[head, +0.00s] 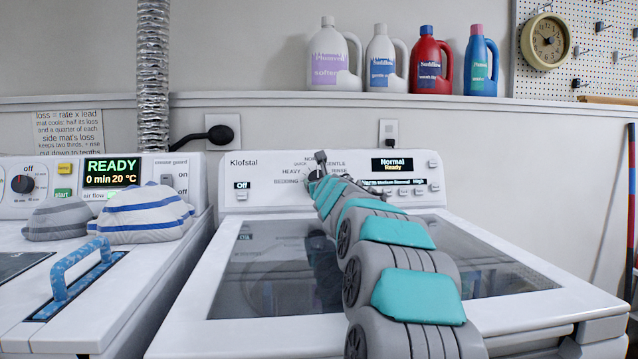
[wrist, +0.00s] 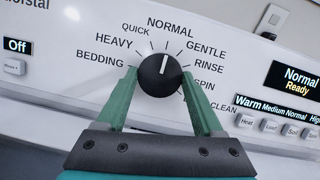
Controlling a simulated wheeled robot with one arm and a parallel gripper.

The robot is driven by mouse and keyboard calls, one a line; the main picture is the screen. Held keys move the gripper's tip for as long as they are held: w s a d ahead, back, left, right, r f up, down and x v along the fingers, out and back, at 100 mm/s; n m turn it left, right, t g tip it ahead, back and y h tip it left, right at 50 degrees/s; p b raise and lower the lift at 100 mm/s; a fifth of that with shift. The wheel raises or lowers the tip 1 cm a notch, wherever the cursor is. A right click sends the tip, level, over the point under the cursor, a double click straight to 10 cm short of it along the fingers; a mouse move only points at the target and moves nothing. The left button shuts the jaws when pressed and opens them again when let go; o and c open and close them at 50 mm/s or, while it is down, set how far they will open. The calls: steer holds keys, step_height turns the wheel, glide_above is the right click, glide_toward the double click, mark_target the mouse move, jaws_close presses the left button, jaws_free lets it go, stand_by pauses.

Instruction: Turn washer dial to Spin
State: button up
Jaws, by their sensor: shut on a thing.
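The washer dial (wrist: 160,75) is a round black knob with a white pointer line, on the white washer panel. In the wrist view its pointer stands near the top, slightly right, toward the NORMAL label. Labels around it read BEDDING, HEAVY, QUICK, NORMAL, GENTLE, RINSE, SPIN and CLEAN. SPIN (wrist: 204,85) is at the lower right, partly beside a finger. My gripper (wrist: 160,85) has its two green fingers shut on the dial's left and right sides. In the head view my arm reaches over the washer (head: 212,310) and mostly hides the dial.
A washer display (wrist: 298,77) right of the dial reads "Normal Ready", with several buttons below. A dryer (head: 130,320) with folded cloths (head: 145,212) stands at the left. Several detergent bottles (head: 430,62) stand on the ledge above. The washer's glass lid (head: 270,270) lies below my arm.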

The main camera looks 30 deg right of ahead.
steer(key=shift+m+g+h+b, duration=0.35)
steer(key=shift+m+h, duration=0.25)
steer(key=shift+m, duration=0.9)
steer(key=shift+w+a+m, duration=0.1)
steer(key=shift+a+m, duration=0.05)
steer(key=shift+m, duration=0.55)
steer(key=m+g+h, duration=0.1)
steer(key=m, duration=0.2)
steer(key=shift+a+r, duration=0.1)
steer(key=shift+r, duration=0.1)
steer(key=m+g+h+p, duration=0.1)
steer(key=m, duration=0.4)
steer(key=shift+w+a, duration=0.1)
steer(key=shift+w, duration=0.05)
steer(key=shift+m+g+h, duration=0.3)
steer(key=shift+m+g, duration=0.35)
steer(key=shift+m, duration=1.05)
steer(key=o, duration=1.4)
